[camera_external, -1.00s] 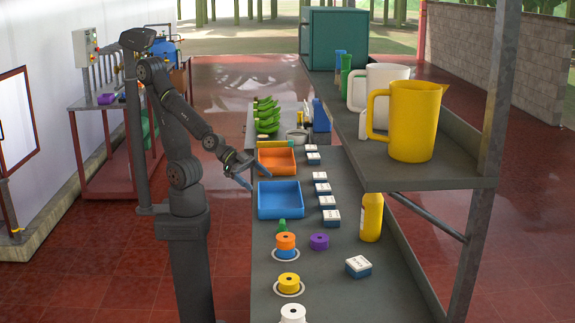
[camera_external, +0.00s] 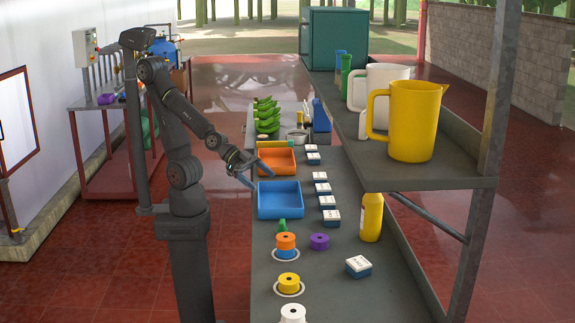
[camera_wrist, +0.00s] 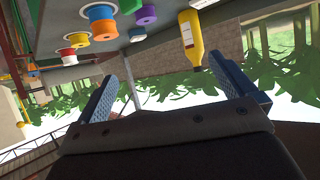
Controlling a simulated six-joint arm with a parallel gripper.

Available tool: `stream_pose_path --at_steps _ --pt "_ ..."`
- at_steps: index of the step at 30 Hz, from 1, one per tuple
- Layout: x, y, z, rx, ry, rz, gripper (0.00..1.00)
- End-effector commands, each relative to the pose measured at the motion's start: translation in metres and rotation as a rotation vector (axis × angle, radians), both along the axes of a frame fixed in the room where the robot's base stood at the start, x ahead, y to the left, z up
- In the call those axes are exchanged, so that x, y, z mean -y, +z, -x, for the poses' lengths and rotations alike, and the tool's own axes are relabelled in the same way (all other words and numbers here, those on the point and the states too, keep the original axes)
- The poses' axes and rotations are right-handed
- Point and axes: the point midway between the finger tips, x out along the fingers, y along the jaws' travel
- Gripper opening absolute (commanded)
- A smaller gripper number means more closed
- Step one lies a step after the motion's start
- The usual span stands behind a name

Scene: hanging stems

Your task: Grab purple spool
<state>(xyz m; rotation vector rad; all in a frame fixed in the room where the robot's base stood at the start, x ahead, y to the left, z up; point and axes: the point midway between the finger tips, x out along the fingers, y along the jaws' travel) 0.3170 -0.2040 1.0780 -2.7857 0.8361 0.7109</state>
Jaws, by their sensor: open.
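The purple spool (camera_external: 319,241) stands on the grey bench, just right of an orange spool (camera_external: 286,239) stacked on a blue one (camera_external: 286,253). In the wrist view the purple spool (camera_wrist: 146,15) shows at the top, beyond and above the fingers. My gripper (camera_external: 252,174) is at the bench's left edge, beside the blue and orange trays and well apart from the purple spool. Its two blue fingers (camera_wrist: 172,88) are spread wide with nothing between them.
A blue tray (camera_external: 279,213) and an orange tray (camera_external: 277,170) lie near my gripper. A yellow spool (camera_external: 289,280), a white spool (camera_external: 293,312), a yellow bottle (camera_external: 371,217) and several small boxes stand on the bench. A shelf (camera_external: 430,178) with jugs overhangs the right side.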

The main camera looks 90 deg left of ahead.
Motion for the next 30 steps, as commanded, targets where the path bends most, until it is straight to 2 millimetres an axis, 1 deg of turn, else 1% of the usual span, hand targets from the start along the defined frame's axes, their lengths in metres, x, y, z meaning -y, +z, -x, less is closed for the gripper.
stream_pose_path --at_steps 2,3,5,13,16,17,20,24,27,30 --pt "0.000 0.000 0.000 0.000 0.000 0.000 1.00" --pt "0.000 0.000 0.000 0.000 0.000 0.000 0.92" --pt "0.000 0.000 0.000 0.000 0.000 0.000 0.81" --pt "0.001 0.000 -0.001 -0.002 -0.002 0.000 0.81" --pt "0.010 0.003 -0.007 -0.022 -0.018 -0.010 0.81" --pt "0.015 0.005 -0.011 -0.033 -0.029 -0.015 0.81" --pt "0.038 0.012 -0.028 -0.096 -0.075 -0.045 0.81" --pt "0.076 0.021 -0.059 -0.217 -0.148 -0.122 0.81" --pt "0.098 0.025 -0.082 -0.304 -0.186 -0.189 0.81" --pt "0.115 0.026 -0.105 -0.390 -0.208 -0.264 0.81"
